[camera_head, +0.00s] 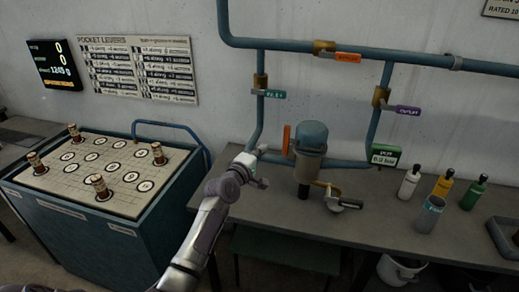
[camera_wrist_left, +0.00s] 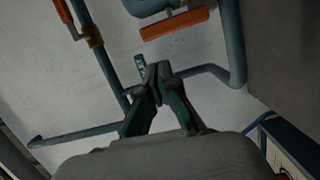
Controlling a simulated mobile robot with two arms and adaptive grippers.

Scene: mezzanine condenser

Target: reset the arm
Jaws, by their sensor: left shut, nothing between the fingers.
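My left arm reaches up from the bottom of the head view. Its gripper (camera_head: 259,168) is in front of the wall pipe, left of the blue-capped vessel (camera_head: 311,138) and above the grey bench. In the left wrist view the gripper (camera_wrist_left: 157,72) has its fingertips together, with nothing between them. Blue pipes (camera_wrist_left: 103,62) and an orange handle (camera_wrist_left: 178,22) show beyond the fingers. I cannot tell whether the fingers touch the pipe. My right gripper is not in view.
White (camera_head: 408,184), yellow (camera_head: 442,186) and green (camera_head: 473,193) bottles and a grey beaker (camera_head: 430,215) stand at right. A cabinet with a peg board (camera_head: 88,205) stands at left.

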